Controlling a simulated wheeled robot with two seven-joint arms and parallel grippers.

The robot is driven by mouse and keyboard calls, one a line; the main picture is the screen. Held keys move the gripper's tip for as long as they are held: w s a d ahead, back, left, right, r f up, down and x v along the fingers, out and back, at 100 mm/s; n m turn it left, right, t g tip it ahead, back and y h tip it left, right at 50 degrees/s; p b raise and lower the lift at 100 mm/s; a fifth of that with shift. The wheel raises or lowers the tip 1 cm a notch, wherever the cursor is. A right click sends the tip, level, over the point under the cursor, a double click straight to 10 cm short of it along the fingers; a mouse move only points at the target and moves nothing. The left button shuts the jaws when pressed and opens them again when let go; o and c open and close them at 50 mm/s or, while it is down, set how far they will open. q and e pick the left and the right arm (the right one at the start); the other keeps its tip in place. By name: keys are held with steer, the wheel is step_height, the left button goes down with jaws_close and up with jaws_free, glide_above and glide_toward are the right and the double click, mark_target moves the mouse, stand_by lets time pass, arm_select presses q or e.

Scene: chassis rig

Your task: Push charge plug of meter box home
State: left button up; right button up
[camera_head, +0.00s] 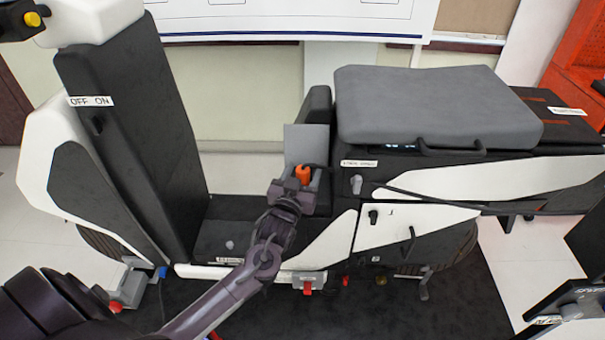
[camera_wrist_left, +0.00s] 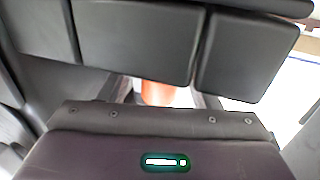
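An orange plug (camera_head: 303,173) stands in front of an upright grey panel (camera_head: 305,143) at the middle of the chassis; I take it for the charge plug. My left gripper (camera_head: 293,190) is right at the plug, with its dark fingers around the plug's near side. In the left wrist view the orange plug (camera_wrist_left: 157,93) shows just beyond the gripper's palm, partly hidden by dark blocks. I cannot tell whether the fingers press on it. The socket and the plug's lower end are hidden.
A grey padded seat (camera_head: 430,108) lies to the right, above a black and white side housing (camera_head: 405,235) with knobs and a handle. A tall black backrest (camera_head: 130,135) marked OFF ON stands left. A low black deck (camera_head: 240,215) lies between them.

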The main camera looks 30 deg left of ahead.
arm_select(q)
steer(key=shift+s+d+f, duration=0.1)
steer(key=shift+s, duration=0.4)
steer(key=s+d, duration=0.1)
steer(key=s, duration=0.5)
steer(key=shift+s, duration=0.35)
steer(key=shift+d, duration=0.15)
